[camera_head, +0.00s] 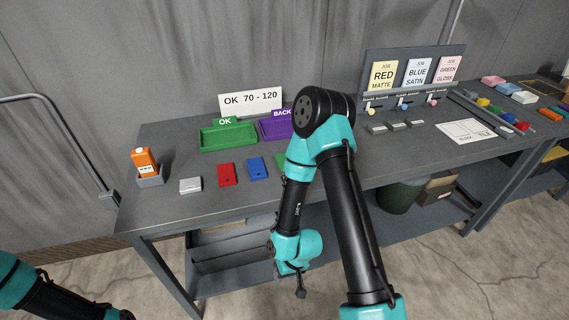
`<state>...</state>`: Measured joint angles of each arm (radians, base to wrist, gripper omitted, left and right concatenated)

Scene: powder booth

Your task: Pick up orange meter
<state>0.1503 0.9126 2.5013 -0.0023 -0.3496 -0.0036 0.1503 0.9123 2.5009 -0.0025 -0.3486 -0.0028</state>
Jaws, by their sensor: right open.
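The orange meter (144,160) stands upright in a grey holder (150,180) at the left end of the grey table. It has a pale display low on its front. My right gripper (300,291) hangs below the table's front edge, well to the right of the meter and apart from it. It is small and dark in this view, open, with nothing seen in it. My left arm shows at the lower left corner, and its gripper is outside the picture.
A white block (190,185), a red block (227,175) and a blue block (257,169) lie right of the meter. Behind them are a green OK tray (228,136) and a purple BACK tray (272,127). A job card rack (411,70) stands farther right.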

